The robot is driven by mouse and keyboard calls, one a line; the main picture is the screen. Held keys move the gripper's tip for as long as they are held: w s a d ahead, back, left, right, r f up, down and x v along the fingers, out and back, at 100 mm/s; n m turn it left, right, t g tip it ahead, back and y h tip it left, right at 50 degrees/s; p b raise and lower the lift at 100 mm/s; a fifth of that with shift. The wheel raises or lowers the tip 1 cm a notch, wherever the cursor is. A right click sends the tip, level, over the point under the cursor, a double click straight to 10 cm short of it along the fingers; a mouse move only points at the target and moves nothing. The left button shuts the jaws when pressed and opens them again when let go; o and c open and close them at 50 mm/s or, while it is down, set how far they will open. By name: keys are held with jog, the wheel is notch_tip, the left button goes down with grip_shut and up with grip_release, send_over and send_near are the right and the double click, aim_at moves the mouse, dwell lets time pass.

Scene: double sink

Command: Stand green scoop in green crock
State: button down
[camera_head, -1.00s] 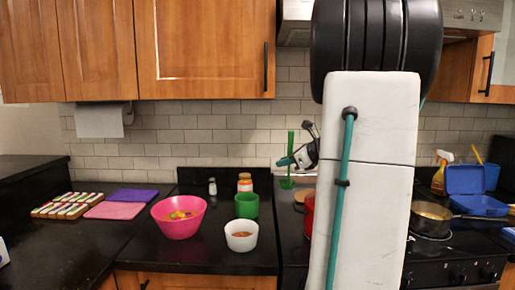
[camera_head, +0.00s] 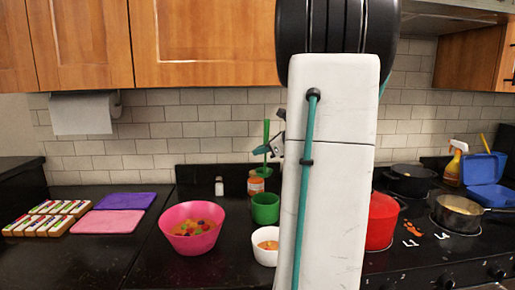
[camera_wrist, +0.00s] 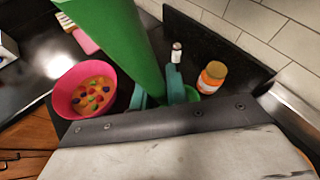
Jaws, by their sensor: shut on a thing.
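My gripper (camera_head: 264,150) is shut on the green scoop (camera_head: 266,133) and holds it upright above the counter. In the head view the scoop is in line with the green crock (camera_head: 265,209) and higher than its rim, in front of an orange-labelled jar. In the wrist view the scoop (camera_wrist: 115,40) fills the upper left between the teal fingers (camera_wrist: 158,92). There the crock (camera_wrist: 206,89) shows only partly, behind the right finger. How far the scoop is from the crock in depth is hard to tell.
A pink bowl (camera_head: 190,232) with colourful pieces and a white bowl (camera_head: 266,241) stand near the crock. The jar (camera_head: 255,186) and a small shaker (camera_head: 219,187) stand behind. A red pot (camera_head: 382,222) is right of my arm. Mats (camera_head: 108,221) lie left.

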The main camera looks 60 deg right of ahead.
notch_tip(320, 180, down, 12)
dwell(1.1)
jog(key=shift+s+d+r, duration=0.1)
jog(key=c, duration=1.3)
grip_release()
jog(key=v, duration=0.7)
jog(key=shift+s+r, duration=0.15)
jog(key=shift+s, duration=0.25)
